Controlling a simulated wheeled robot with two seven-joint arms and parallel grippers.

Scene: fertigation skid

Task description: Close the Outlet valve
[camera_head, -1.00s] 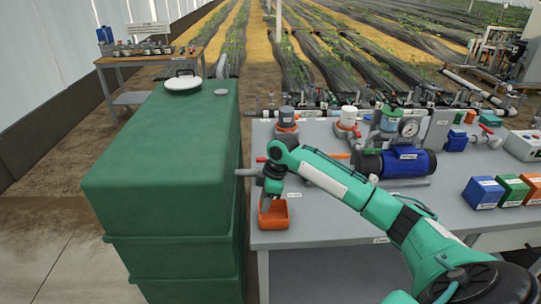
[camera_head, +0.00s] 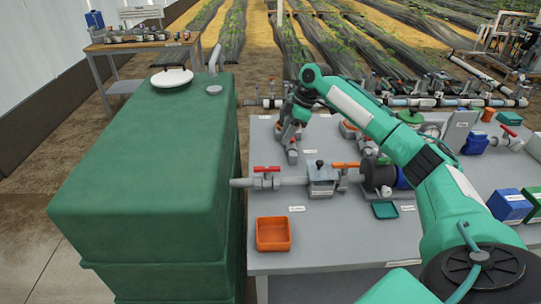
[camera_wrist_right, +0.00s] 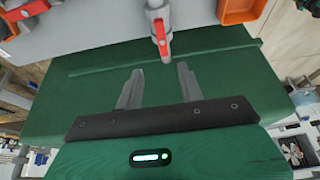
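A valve with a red lever (camera_head: 267,169) sits on the grey pipe coming out of the green tank (camera_head: 150,140). I cannot read its label. In the right wrist view a red lever (camera_wrist_right: 162,40) on a grey valve body lies ahead of my fingers, roughly in line with the gap between them and apart from them. My right gripper (camera_wrist_right: 158,85) is open and empty. In the head view it hangs behind the red-lever valve, over the far part of the bench; its fingertips are hard to make out there. My left gripper is not in view.
An orange tray (camera_head: 273,234) lies on the bench (camera_head: 340,240) in front of the pipe. A grey fitting (camera_head: 322,180) and a valve with an orange lever (camera_head: 345,165) continue the line to the right. A white lid (camera_head: 171,79) sits on the tank. Blue and green boxes stand at right.

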